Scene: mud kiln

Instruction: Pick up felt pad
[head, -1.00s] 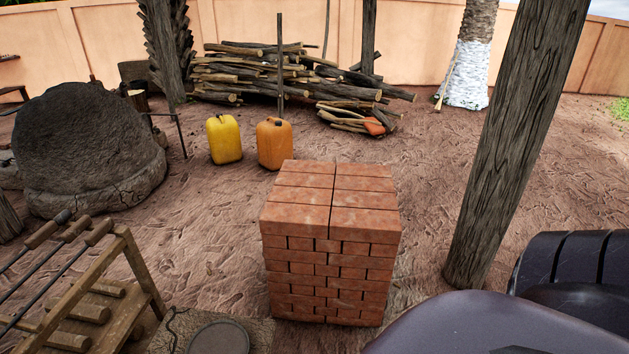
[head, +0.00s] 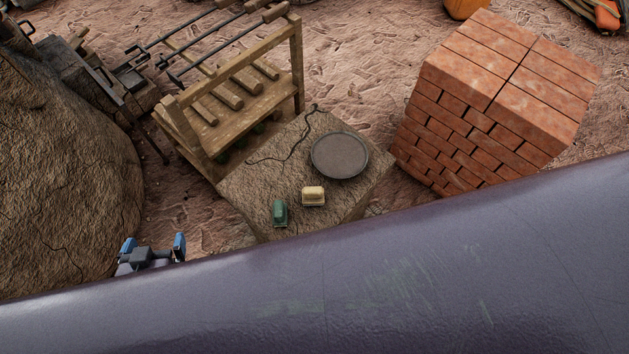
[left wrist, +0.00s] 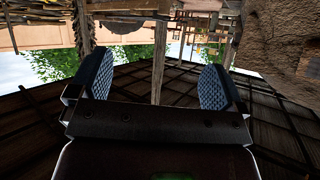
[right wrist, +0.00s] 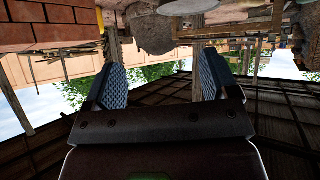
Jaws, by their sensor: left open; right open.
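A small green block-like item (head: 280,213) and a small cream block-like item (head: 313,196) lie side by side on a rough mud-coloured block top (head: 250,185) in the head view. Either might be the felt pad; I cannot tell which. My left gripper (head: 152,246) is open and empty, left of both items and clear of them. Its spread blue fingers also show in the left wrist view (left wrist: 155,82). My right gripper (right wrist: 160,82) is open and empty in the right wrist view and is not visible in the head view.
A dark round plate (head: 339,156) lies behind the small items. A wooden rack (head: 240,105) with long-handled tools stands behind left. A brick stack (head: 490,100) stands to the right, and a large rounded mud mass (head: 60,190) to the left. My own purple-grey body part covers the foreground.

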